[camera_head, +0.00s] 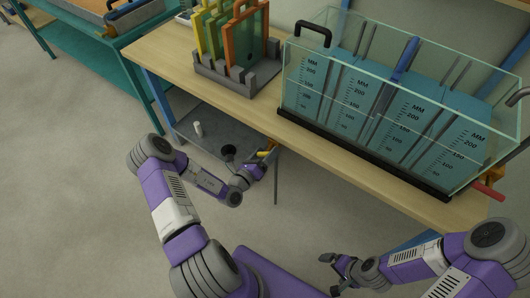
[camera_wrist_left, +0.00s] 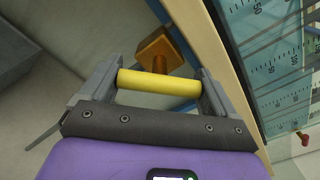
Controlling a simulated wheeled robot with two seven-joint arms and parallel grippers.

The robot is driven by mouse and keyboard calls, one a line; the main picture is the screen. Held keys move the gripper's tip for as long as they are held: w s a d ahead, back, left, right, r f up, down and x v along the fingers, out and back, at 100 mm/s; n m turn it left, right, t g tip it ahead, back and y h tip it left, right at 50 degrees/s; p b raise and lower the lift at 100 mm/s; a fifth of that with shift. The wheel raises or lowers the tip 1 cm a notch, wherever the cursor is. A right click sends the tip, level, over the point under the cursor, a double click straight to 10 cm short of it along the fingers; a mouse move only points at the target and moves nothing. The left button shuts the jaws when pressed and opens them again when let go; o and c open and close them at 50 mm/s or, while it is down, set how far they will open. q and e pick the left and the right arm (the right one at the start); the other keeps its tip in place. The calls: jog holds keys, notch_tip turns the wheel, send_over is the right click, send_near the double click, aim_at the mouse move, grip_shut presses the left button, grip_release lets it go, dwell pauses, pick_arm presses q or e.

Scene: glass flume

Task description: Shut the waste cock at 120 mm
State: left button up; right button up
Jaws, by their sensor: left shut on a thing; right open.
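The waste cock shows in the left wrist view as a yellow bar handle (camera_wrist_left: 158,83) with a square brass-coloured body (camera_wrist_left: 158,52) behind it. My left gripper (camera_head: 262,160) is shut on the yellow handle, which lies across between its fingers. In the head view a bit of the yellow handle (camera_head: 265,153) shows below the bench's front edge. The glass flume (camera_head: 365,140) stands on the bench with blue water and several MM scales; I cannot read the level surely. My right gripper (camera_head: 338,271) is open and empty at the lower right, apart from the bench.
A red-handled cock (camera_head: 488,191) sits at the flume's right end. A grey rack (camera_head: 237,80) holds yellow, green and orange framed panels left of the flume. A low grey shelf (camera_head: 207,138) carries a small white cylinder (camera_head: 198,129). The floor at left is clear.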

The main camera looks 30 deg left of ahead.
pick_arm(q)
jog(key=m+p, duration=0.4)
jog(key=shift+d+r, duration=0.1)
jog(key=shift+r, duration=0.05)
jog(key=shift+m+p, duration=0.75)
jog(key=shift+m, duration=0.35)
jog(key=shift+f+m+p, duration=0.2)
jog(key=shift+m+p, duration=0.45)
jog(key=shift+m, duration=0.45)
jog(key=shift+s, duration=0.1)
jog(key=o, duration=0.8)
jog(key=s, duration=0.2)
jog(key=s+p, duration=0.1)
jog(key=s, duration=0.4)
jog(key=shift+s+a, duration=0.25)
jog(key=shift+a, duration=0.05)
